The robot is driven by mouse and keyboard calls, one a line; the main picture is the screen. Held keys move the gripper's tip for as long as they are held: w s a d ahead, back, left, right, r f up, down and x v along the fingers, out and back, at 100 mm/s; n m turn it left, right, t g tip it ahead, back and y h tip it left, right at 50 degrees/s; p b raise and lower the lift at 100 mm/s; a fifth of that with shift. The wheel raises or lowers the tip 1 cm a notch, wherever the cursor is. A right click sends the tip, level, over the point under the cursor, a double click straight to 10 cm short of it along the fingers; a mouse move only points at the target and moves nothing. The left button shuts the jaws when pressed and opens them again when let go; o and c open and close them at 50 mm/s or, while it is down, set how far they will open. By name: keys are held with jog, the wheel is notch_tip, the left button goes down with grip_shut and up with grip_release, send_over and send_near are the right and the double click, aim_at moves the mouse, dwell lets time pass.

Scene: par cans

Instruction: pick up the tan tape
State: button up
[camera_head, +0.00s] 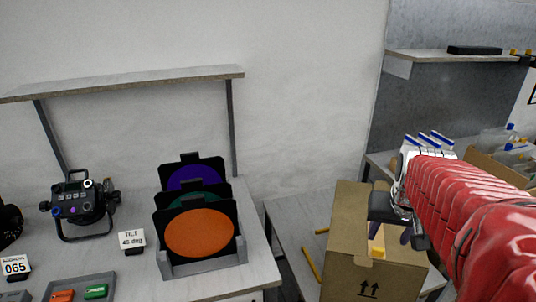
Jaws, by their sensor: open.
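No tan tape can be made out for certain in this view. My gripper (397,222), white and black at the end of my red-covered arm, is at the right over an open cardboard box (346,262). Its jaws are open, dark and partly seen against the box's opening. A small yellow thing (378,243) shows at the box's opening, just below the gripper; I cannot tell what it is. Most of the box's inside is hidden by its front wall and my gripper.
A yellow stick (311,264) lies left of the box. On the left table stand a rack with orange, green and purple round filters (199,233), a black lamp (80,200) and a tilt sign (132,241). A shelf (130,82) overhangs it. Another shelf (450,57) is at upper right.

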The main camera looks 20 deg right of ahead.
send_over(379, 249)
jog(key=s+a, duration=0.2)
jog(key=s, duration=0.1)
notch_tip(379, 249, down, 6)
jog(key=r, duration=0.1)
jog(key=shift+w+d+f, duration=0.15)
jog(key=shift+w+f, duration=0.2)
jog(key=shift+f, duration=0.1)
jog(key=shift+f, duration=0.15)
jog(key=shift+w+x, duration=0.1)
jog(key=shift+x, duration=1.15)
jog(key=shift+w+x, duration=0.15)
jog(key=shift+x, duration=1.1)
jog(key=shift+d, duration=0.1)
jog(key=shift+c, duration=0.5)
jog(key=c, duration=1)
jog(key=shift+c, duration=0.2)
jog(key=shift+r, duration=0.25)
